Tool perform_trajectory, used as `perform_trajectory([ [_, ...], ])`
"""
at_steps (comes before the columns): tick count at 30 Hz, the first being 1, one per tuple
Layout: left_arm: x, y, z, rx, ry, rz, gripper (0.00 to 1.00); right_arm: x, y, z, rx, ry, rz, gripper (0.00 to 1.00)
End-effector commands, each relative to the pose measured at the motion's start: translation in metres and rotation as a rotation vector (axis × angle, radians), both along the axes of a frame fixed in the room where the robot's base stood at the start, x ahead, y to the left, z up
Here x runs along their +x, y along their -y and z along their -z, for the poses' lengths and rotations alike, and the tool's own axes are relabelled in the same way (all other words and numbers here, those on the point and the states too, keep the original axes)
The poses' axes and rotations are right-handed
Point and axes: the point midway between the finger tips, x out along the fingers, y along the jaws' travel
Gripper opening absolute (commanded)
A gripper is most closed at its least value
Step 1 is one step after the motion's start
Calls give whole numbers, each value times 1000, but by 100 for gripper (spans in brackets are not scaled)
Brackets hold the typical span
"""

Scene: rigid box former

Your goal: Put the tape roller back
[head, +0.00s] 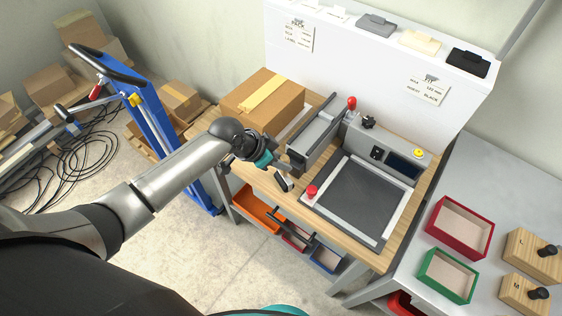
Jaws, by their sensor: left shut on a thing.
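My left gripper (275,170) reaches in from the left over the front left edge of the wooden bench. It is shut on a small dark and pale tool, seemingly the tape roller (284,183), held at the bench edge beside the box-forming machine (362,194). The tool is small and partly hidden by the gripper, and I cannot tell whether it touches the bench. My right gripper is not in view.
A closed cardboard box (287,100) with a tape strip stands behind the gripper. Orange, red and blue bins (258,213) hang below the bench edge. Red (462,229) and green (447,276) trays and wooden blocks (533,257) sit on the grey table at right. A blue trolley (160,125) stands left.

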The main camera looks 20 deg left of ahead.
Motion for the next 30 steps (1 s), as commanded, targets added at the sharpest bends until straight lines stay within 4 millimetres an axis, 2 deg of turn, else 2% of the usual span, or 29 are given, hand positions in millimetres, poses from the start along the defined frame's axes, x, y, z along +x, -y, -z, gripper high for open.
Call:
perform_trajectory([
  [14, 1, 0, 10, -1, 3, 0, 0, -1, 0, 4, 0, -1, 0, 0],
  [15, 0, 0, 10, 0, 1, 1, 35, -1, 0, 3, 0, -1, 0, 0],
  [22, 0, 0, 9, 0, 1, 1, 60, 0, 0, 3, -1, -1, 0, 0],
  [30, 0, 0, 8, 0, 1, 1, 60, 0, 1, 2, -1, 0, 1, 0],
])
